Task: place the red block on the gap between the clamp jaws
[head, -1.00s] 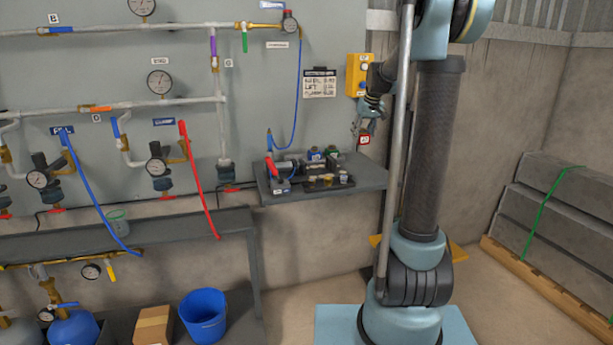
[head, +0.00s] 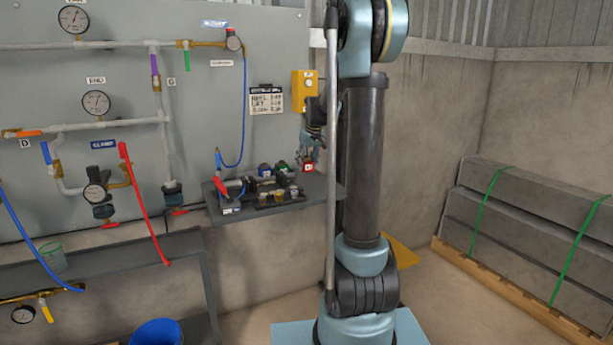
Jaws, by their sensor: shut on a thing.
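A small red block (head: 308,168) with a white mark on its face hangs below my gripper (head: 308,157), which is shut on it. The gripper points down over the right part of a grey wall shelf (head: 322,192). The block looks a little above the shelf and to the right of the things on it. A small clamp-like fixture (head: 240,187) with a red handle seems to lie at the shelf's left. Its jaws and the gap between them are too small to make out.
Blue-topped (head: 265,170) and green-topped (head: 282,168) items and several small cups stand on the shelf. A blue hose (head: 242,130) runs down to its left end. A yellow box (head: 305,90) is on the wall above my gripper. My upright arm stands close in front of the shelf's right end.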

